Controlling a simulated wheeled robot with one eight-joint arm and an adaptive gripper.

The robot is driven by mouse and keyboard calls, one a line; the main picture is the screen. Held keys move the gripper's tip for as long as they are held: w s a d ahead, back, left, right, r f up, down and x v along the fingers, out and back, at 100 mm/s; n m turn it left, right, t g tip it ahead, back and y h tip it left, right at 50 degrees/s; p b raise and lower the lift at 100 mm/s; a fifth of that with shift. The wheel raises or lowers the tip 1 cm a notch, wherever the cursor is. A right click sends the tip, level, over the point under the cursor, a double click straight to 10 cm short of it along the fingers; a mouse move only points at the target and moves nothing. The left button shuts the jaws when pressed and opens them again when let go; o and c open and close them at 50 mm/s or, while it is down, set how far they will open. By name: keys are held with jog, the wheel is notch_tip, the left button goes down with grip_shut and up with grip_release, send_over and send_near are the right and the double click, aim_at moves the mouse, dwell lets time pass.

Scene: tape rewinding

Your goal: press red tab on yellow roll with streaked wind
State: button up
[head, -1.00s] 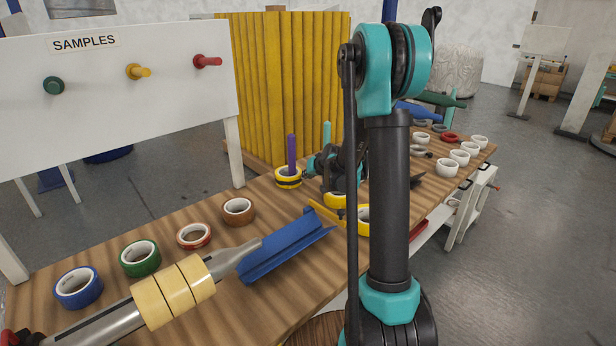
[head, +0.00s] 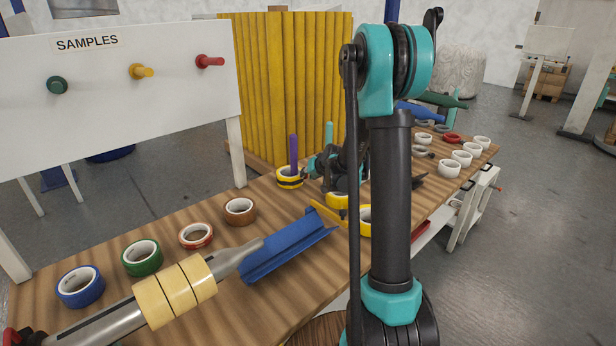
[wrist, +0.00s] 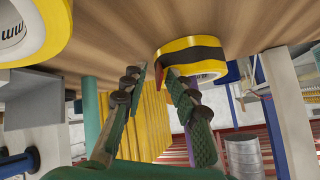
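In the wrist view, a yellow roll with a dark wavy streak (wrist: 197,58) lies against the wooden tabletop, which shows at the top. A small red tab (wrist: 166,72) sticks out from its left side. My gripper (wrist: 156,72) is open, its green fingers on either side of the tab; the right fingertip looks very near the tab and roll, but contact cannot be told. In the head view my gripper (head: 325,168) is partly hidden by my arm. A yellow-black roll (head: 290,180) by a purple post and plainer yellow rolls (head: 337,201) sit near it.
Another yellow roll (wrist: 30,30) is close to the wrist camera. Blue (head: 80,287), green (head: 142,258), red (head: 196,236) and brown (head: 240,212) rolls lie along the table. A blue trough (head: 290,248) and a spindle with cream rolls (head: 175,293) stand in front.

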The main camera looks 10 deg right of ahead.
jog(key=shift+s, duration=0.1)
jog(key=v, duration=1.1)
jog(key=shift+s+r, duration=0.3)
dwell(2.7)
